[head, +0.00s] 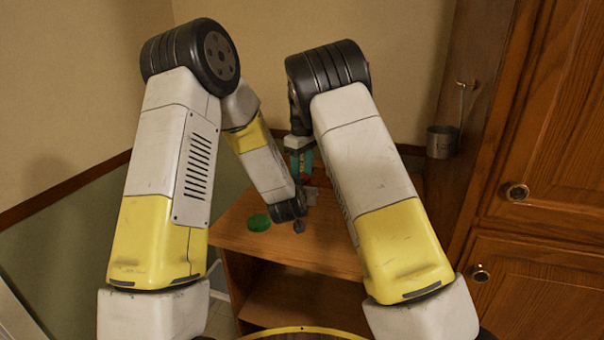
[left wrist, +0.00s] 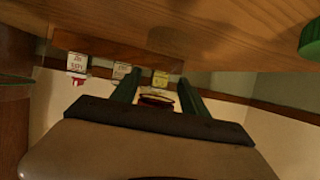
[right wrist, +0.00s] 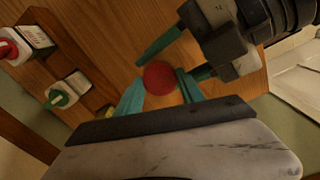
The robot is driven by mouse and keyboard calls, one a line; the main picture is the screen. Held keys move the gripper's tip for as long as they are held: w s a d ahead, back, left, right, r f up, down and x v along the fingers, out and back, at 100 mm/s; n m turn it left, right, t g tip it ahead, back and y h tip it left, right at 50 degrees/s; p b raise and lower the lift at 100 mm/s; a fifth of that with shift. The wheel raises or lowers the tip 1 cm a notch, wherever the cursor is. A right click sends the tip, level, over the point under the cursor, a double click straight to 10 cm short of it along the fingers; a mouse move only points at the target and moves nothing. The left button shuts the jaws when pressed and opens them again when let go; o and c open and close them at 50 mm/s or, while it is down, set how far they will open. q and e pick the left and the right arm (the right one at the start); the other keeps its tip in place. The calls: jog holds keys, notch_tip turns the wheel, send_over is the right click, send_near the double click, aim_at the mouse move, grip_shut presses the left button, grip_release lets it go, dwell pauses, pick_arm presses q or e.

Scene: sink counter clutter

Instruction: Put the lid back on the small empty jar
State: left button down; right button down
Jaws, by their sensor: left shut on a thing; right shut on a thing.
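The red round lid (right wrist: 160,77) is between the teal fingers of my right gripper (right wrist: 160,92) in the right wrist view. My left gripper (left wrist: 158,92) is shut on a small jar (left wrist: 157,101), of which only a reddish-brown rim and a pale part show between its dark green fingers. My left fingers reach in close beside the lid in the right wrist view. In the head view both grippers meet above the counter, with my right gripper (head: 301,168) coming from above. Whether lid and jar touch cannot be told.
A metal cup (head: 441,142) hangs at the right. The counter's front is clear.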

jog(key=m, duration=1.9)
jog(key=c, duration=0.7)
grip_release()
jog(key=shift+f, duration=0.1)
jog(key=shift+r, duration=2.3)
jog(key=shift+c, duration=0.6)
